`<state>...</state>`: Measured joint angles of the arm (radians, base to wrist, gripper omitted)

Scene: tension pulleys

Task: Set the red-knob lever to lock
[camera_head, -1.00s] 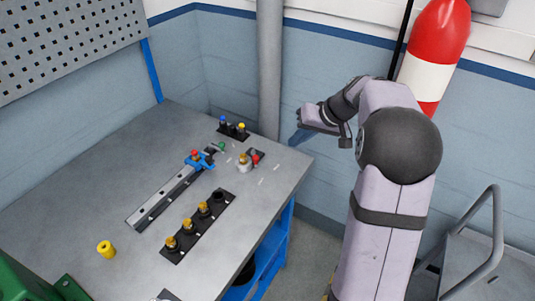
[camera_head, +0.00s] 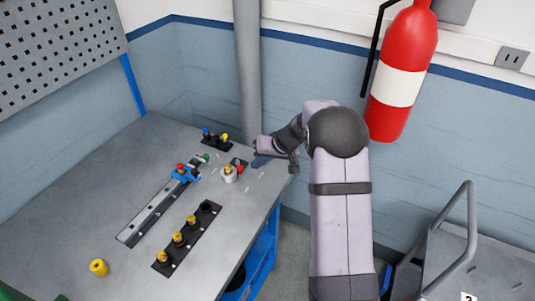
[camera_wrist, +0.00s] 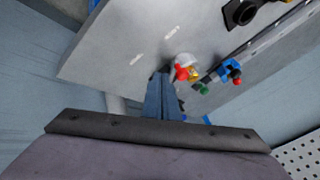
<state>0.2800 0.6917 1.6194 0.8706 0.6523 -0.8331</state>
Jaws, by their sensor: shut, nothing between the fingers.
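A red knob (camera_head: 240,169) sits beside a whitish round part with a gold top (camera_head: 229,173) near the table's right edge. Both also show in the wrist view, the red knob (camera_wrist: 181,73) just right of my fingertips. A second red knob (camera_head: 181,167) sits on a blue carriage (camera_head: 186,175) at the far end of a metal rail. A green knob (camera_head: 204,157) is close to it. I cannot read any lock marking. My gripper (camera_head: 260,161) is shut and empty by the table's right edge, seemingly apart from the near red knob. Its blue fingers (camera_wrist: 162,75) lie together.
A black strip with several gold-topped posts (camera_head: 178,239) lies nearer on the table (camera_head: 90,215). A small block with blue and yellow knobs (camera_head: 217,139) stands behind. A yellow spool (camera_head: 99,267) is front left. A grey pipe (camera_head: 248,75) rises behind the table.

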